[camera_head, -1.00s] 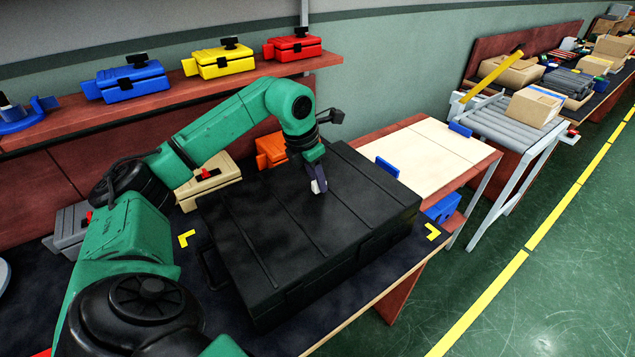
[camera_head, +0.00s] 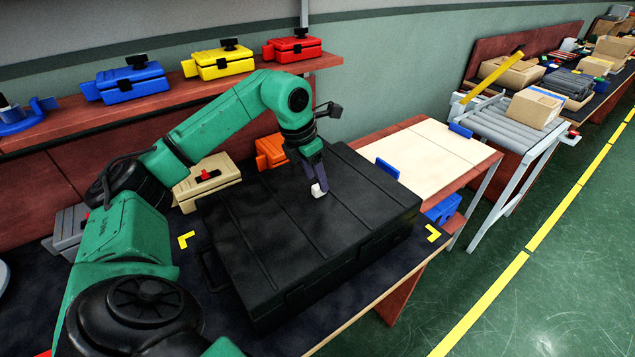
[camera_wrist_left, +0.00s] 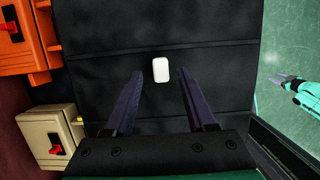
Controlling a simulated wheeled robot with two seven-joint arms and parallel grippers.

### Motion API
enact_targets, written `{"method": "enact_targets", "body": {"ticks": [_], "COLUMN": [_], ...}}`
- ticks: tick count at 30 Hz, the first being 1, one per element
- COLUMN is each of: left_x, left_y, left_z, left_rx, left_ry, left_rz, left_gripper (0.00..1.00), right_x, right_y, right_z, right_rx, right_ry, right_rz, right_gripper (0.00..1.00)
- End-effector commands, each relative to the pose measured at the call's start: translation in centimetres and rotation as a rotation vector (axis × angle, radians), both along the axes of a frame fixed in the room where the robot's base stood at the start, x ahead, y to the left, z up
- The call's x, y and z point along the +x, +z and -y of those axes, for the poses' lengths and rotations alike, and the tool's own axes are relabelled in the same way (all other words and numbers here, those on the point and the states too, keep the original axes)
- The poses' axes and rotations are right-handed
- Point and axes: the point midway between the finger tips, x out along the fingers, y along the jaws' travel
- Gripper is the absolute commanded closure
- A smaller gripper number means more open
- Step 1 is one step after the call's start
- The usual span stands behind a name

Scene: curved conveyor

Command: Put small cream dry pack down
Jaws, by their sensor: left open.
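A small cream-white pack (camera_wrist_left: 160,69) lies on the lid of the large black case (camera_wrist_left: 100,20), between and just beyond my left fingertips in the left wrist view. It also shows in the head view as a small pale block (camera_head: 318,191) under the fingers. My left gripper (camera_head: 313,180) is pointed down over the case lid (camera_head: 265,225). In the left wrist view its fingers (camera_wrist_left: 166,85) are spread, with a gap on each side of the pack. A teal arm end with grey fingers (camera_wrist_left: 285,82), likely my right, shows small at that view's right edge.
A cream case (camera_head: 207,180) and an orange case (camera_head: 271,151) stand behind the black case. Blue (camera_head: 126,82), yellow (camera_head: 221,61) and red (camera_head: 293,47) cases sit on the shelf. A pale-topped table (camera_head: 425,150) and roller conveyor (camera_head: 500,122) lie to the right.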

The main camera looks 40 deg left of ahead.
Motion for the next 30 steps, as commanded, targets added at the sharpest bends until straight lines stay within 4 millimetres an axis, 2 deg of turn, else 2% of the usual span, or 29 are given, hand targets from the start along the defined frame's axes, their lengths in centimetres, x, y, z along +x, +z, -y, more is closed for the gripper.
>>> {"method": "enact_targets", "body": {"ticks": [6,10,14,30], "left_x": [-1.4,-2.1,-2.4,-2.4], "left_y": [6.1,8.5,9.3,9.3], "left_z": [-0.4,-0.6,-0.7,-0.7], "left_rx": [-0.001,-0.001,-0.001,-0.001], "left_ry": [0.000,0.000,0.000,0.000], "left_rz": [0.006,0.004,0.002,0.001], "left_gripper": [0.44,0.44,0.44,0.44], "right_x": [0.0,-0.1,-0.1,0.0], "right_y": [0.3,0.6,0.6,0.6], "right_z": [0.0,0.0,-0.1,-0.3], "right_rx": [0.000,0.001,0.001,0.004], "right_ry": [0.000,0.000,0.000,0.000], "right_rz": [-0.001,-0.001,-0.001,0.000], "right_gripper": [0.48,0.48,0.48,0.48]}}
